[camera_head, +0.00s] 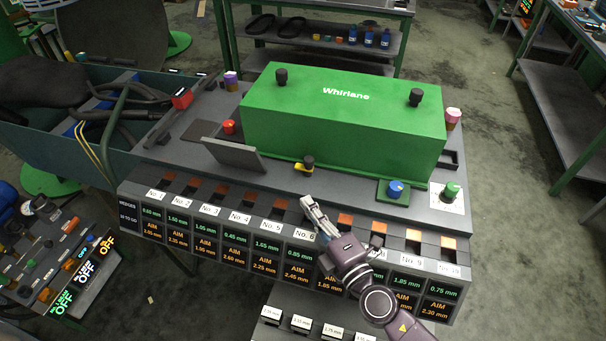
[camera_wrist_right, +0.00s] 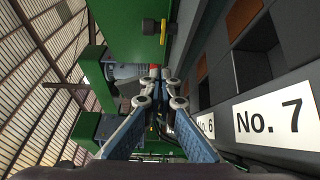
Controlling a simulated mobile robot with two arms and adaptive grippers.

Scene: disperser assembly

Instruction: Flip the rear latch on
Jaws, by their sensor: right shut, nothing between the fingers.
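No part is labelled as the rear latch, and I cannot tell which one it is. A green box (camera_head: 345,115) marked "Whirlane" stands on the grey bench top. A black-topped yellow catch (camera_head: 308,164) sits at its front lower edge; a yellow and black piece (camera_wrist_right: 155,27) also shows in the wrist view. Signs reading OFF (camera_head: 63,302) show on a low panel at the lower left. My right gripper (camera_head: 308,204) is shut and empty, above the front row of slots near No. 6. Its closed fingertips (camera_wrist_right: 157,78) show in the wrist view, with nothing between them. My left gripper is not in view.
Numbered slots run along the bench front above lit displays (camera_head: 235,240). A red knob (camera_head: 229,127), blue knob (camera_head: 395,188), green knob (camera_head: 451,190) and tilted dark plate (camera_head: 222,152) stand around the box. A bin with dark hoses (camera_head: 125,100) adjoins the left side.

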